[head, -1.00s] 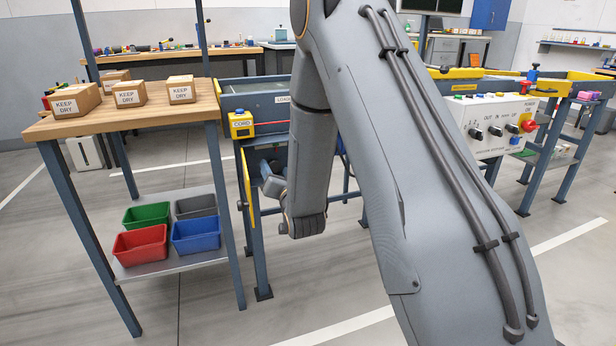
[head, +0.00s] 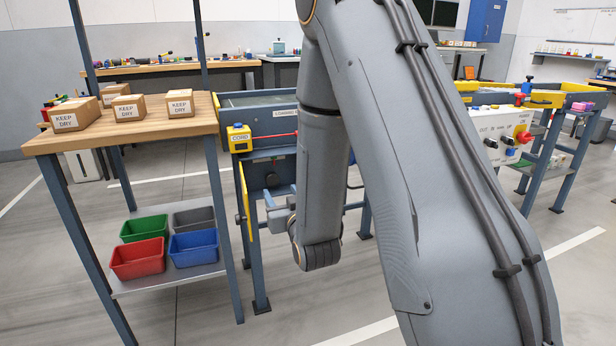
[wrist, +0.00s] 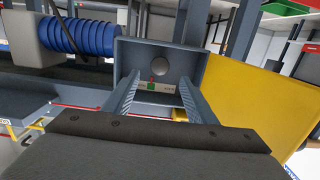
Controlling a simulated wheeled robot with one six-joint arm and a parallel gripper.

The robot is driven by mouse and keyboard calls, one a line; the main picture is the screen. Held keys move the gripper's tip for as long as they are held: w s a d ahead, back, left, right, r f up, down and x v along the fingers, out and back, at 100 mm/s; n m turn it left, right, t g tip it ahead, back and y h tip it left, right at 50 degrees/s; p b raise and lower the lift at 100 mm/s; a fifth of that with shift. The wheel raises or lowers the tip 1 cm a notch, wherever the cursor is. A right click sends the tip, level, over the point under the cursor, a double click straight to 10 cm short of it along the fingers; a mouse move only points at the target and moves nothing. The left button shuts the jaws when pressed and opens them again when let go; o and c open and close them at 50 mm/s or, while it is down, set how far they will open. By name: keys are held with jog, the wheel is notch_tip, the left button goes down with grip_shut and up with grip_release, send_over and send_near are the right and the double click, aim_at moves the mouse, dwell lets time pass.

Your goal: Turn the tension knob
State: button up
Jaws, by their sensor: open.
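In the wrist view a round grey knob (wrist: 166,67) sits on a grey-blue housing (wrist: 125,52). A small pale label (wrist: 170,87) with a green patch and a red mark lies just below it. My gripper (wrist: 157,84) is open, with one finger on each side of the label and the knob ahead, between the finger lines. The fingers hold nothing; I cannot tell how far the knob is from the tips.
A yellow panel (wrist: 245,83) stands close at the right in the wrist view, and a blue ribbed part (wrist: 78,36) at upper left. A wooden table (head: 75,138) with cartons is left in the head view. A control panel (head: 487,121) at right is partly hidden by my arm.

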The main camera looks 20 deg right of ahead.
jog(key=s+r+g+p, duration=0.5)
jog(key=s+r+p, duration=0.1)
jog(key=s+p, duration=0.3)
jog(key=s+r+g+p, duration=0.5)
jog(key=s+r+p, duration=0.2)
jog(key=s+p, duration=0.2)
jog(key=shift+s+g+p, duration=0.4)
jog(key=shift+s, duration=0.5)
